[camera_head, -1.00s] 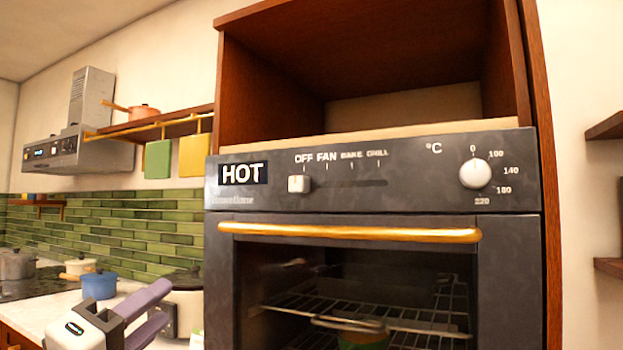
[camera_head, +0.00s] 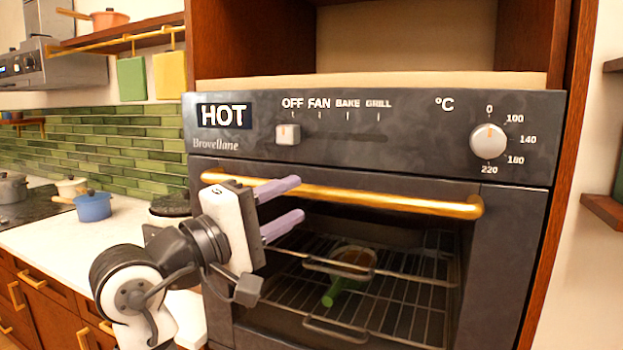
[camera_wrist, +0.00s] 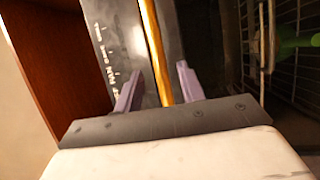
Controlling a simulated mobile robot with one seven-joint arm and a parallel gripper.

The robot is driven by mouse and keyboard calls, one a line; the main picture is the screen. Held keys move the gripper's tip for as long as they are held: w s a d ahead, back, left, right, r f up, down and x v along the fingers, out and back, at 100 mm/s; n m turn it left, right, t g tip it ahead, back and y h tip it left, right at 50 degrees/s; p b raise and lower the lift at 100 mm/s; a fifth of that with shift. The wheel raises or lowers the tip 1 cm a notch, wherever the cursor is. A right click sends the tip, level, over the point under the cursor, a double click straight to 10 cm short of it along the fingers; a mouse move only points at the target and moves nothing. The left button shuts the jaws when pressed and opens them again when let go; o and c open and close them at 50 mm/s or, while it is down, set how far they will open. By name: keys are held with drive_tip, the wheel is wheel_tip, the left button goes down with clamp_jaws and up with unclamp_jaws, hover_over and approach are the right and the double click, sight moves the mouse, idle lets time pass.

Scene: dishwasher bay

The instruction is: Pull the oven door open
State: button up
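The oven (camera_head: 375,140) is built into a wooden cabinet, and its door (camera_head: 500,255) looks shut. The door has a dark window and a long golden bar handle (camera_head: 350,196) across its top. My gripper (camera_head: 299,198) is at the left part of the handle with its two purple fingers spread, one above the bar and one below. In the wrist view the golden handle (camera_wrist: 153,45) runs between the fingers, with gaps visible on both sides. Part of the handle's left end is hidden behind my gripper.
Inside the oven, a pan with a green handle (camera_head: 332,292) sits on a wire rack (camera_head: 405,300). A counter (camera_head: 110,230) with a blue pot (camera_head: 93,207) lies to the left. A wooden shelf (camera_head: 603,211) is at the right wall.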

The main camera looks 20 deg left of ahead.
sight(305, 194)
drive_tip(key=p+x, duration=0.1)
drive_tip(key=x, duration=0.4)
drive_tip(key=shift+w, duration=0.1)
clamp_jaws()
